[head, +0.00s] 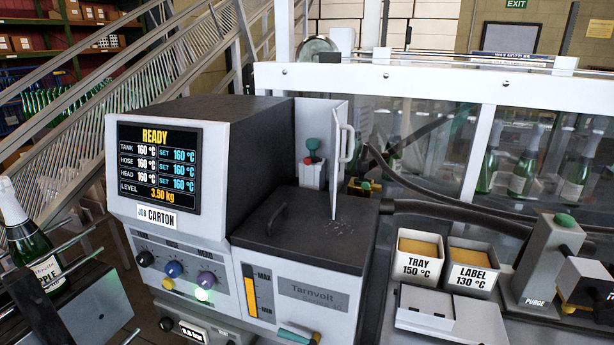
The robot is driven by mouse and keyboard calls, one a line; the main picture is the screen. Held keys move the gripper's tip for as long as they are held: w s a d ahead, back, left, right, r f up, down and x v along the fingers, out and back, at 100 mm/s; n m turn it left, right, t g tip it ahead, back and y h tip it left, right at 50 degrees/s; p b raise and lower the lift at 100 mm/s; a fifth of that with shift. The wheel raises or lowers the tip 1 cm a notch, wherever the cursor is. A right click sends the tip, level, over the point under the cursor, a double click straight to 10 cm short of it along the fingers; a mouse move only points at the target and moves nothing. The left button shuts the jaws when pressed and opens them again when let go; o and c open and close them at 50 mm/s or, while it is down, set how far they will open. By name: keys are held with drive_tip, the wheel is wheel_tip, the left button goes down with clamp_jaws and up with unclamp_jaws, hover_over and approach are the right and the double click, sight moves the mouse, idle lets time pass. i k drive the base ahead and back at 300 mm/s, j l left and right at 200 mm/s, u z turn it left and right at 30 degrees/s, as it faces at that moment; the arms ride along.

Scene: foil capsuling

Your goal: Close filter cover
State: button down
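The filter cover appears to be the white upright panel (338,165) with a pale bar handle (347,143) on the melter's back right. It stands swung open, edge-on to me. Beside it, in the open recess, is a white block (312,175) with a red and green knob (313,150) on top. The grey melter (200,140) has a lit screen reading READY, with tank, hose and head at 160 °C. My gripper is not in view.
The dark tank lid (300,235) with its handle lies shut before the cover, with small crumbs on it. A black hose (450,212) runs right. Two pellet bins (420,255), (470,268) and a purge stand (545,260) are right. A bottle (28,235) stands left.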

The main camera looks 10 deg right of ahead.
sight(335, 159)
drive_tip(key=i+l+u, duration=0.15)
drive_tip(key=l, duration=0.35)
drive_tip(key=i+l+u, duration=0.2)
drive_tip(key=l, duration=0.3)
drive_tip(key=l+u, duration=0.15)
drive_tip(key=l, duration=0.35)
